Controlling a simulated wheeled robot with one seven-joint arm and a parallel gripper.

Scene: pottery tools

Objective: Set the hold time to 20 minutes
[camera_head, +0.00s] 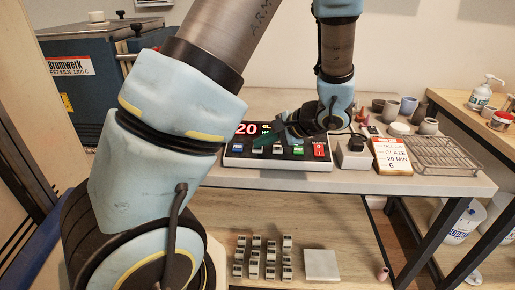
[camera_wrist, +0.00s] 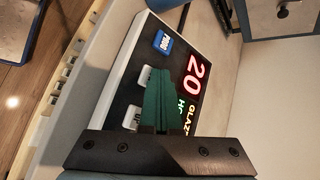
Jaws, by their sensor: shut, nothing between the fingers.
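The kiln control box (camera_head: 228,161) lies on the table with a row of coloured buttons and a red lit "20" on its display (camera_head: 246,128). The "20" also shows in the wrist view (camera_wrist: 193,77), with the partly hidden words "GLAZ" and "HO" beside it. My gripper (camera_head: 264,140) is shut and empty, its green fingers over the left part of the box. In the wrist view my gripper (camera_wrist: 160,72) is near a white button (camera_wrist: 145,76), between it and the display; contact cannot be told. A blue button (camera_wrist: 163,42) and another white button (camera_wrist: 131,118) are clear.
A card (camera_head: 392,157) reading "GLAZE 20 MIN 6" stands right of the box, beside a small white block (camera_head: 352,155). A wire rack (camera_head: 445,154) and several small pots are further right. A blue kiln (camera_head: 85,85) stands at the left. Small blocks (camera_head: 263,257) lie on the lower shelf.

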